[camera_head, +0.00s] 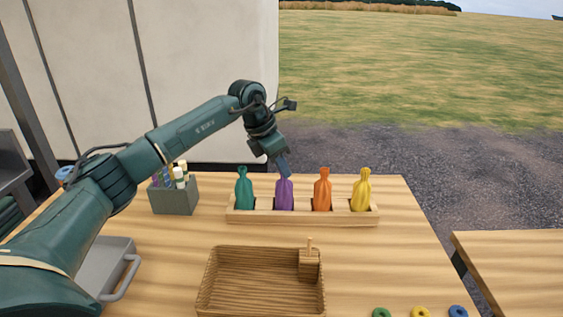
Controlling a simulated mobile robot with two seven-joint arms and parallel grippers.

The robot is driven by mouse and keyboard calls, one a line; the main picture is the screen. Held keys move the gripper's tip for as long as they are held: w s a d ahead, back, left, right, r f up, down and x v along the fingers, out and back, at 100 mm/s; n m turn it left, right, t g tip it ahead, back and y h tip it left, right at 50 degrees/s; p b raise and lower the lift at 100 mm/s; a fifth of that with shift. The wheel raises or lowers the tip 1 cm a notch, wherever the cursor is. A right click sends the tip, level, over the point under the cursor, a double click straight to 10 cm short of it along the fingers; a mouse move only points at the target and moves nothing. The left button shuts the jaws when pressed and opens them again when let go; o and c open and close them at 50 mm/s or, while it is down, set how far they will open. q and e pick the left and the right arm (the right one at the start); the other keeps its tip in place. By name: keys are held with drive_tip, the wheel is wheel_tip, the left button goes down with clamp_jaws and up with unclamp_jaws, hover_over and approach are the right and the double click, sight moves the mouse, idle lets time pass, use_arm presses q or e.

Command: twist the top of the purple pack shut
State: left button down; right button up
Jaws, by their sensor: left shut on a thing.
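The purple pack (284,195) stands upright in a wooden rack (303,217), between a green pack (244,190) and an orange pack (323,190). My left gripper (284,170) points down from above and is shut on the top of the purple pack. The gripper's fingers partly hide that top, so I cannot tell how far it is twisted. My right gripper is not in view.
A yellow pack (362,190) stands at the rack's right end. A grey box (174,198) of tubes is left of the rack. A wicker basket (262,249) and a grey tray (106,265) lie nearer. Small rings (420,311) lie at the front right.

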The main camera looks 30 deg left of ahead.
use_arm(q)
drive_tip(key=m+g+h+p, duration=0.1)
drive_tip(key=m, duration=0.2)
drive_tip(key=shift+w+r+m, duration=0.1)
drive_tip(key=shift+w+m, duration=0.05)
drive_tip(key=shift+m, duration=0.15)
drive_tip(key=shift+w+a+m+g+h, duration=0.1)
drive_tip(key=shift+m+g+h, duration=0.4)
drive_tip(key=shift+m, duration=1.4)
drive_tip(key=shift+g, duration=0.3)
drive_tip(key=c, duration=1.3)
unclamp_jaws()
drive_tip(key=shift+o, duration=0.2)
drive_tip(key=shift+y, duration=0.3)
drive_tip(key=v, duration=1.3)
drive_tip(key=shift+a, duration=0.1)
